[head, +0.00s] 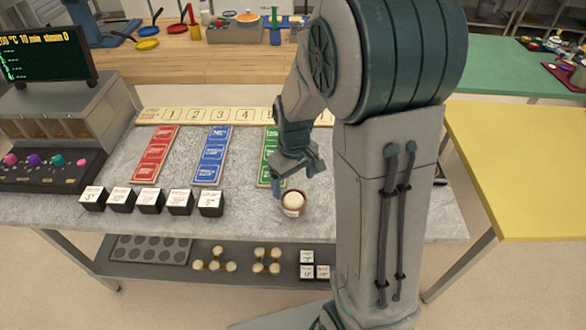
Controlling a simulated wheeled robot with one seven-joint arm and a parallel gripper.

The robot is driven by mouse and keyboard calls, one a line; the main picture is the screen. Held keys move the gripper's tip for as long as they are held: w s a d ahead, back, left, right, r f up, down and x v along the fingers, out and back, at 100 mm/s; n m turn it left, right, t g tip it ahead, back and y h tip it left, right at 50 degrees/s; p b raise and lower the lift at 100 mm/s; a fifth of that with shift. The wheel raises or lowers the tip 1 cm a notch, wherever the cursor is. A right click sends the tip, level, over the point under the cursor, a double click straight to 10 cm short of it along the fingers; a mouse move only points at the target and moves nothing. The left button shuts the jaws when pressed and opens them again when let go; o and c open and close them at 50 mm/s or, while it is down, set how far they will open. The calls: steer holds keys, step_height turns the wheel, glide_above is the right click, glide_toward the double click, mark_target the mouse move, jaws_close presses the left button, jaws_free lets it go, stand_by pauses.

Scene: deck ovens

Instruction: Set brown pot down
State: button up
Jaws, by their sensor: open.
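A small brown pot (292,209) with a pale round top (293,200) stands upright on the grey stone-topped table (250,228), near its front edge. My gripper (296,184) is open just above and behind the pot. One finger reaches down close to the pot's left side; I cannot tell whether it touches. My arm hides the table to the right of the pot.
Several black cubes with white labelled tops (150,201) line the table's front left. Red (157,155), blue (212,156) and green (268,158) boards lie behind, before a numbered strip (200,115). A yellow table (530,165) stands at right.

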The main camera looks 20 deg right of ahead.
steer(key=s+r+m+t, duration=0.3)
steer(key=s+r+m, duration=0.1)
steer(key=s+r, duration=0.9)
steer(key=shift+s+m, duration=0.3)
steer(key=shift+s, duration=0.5)
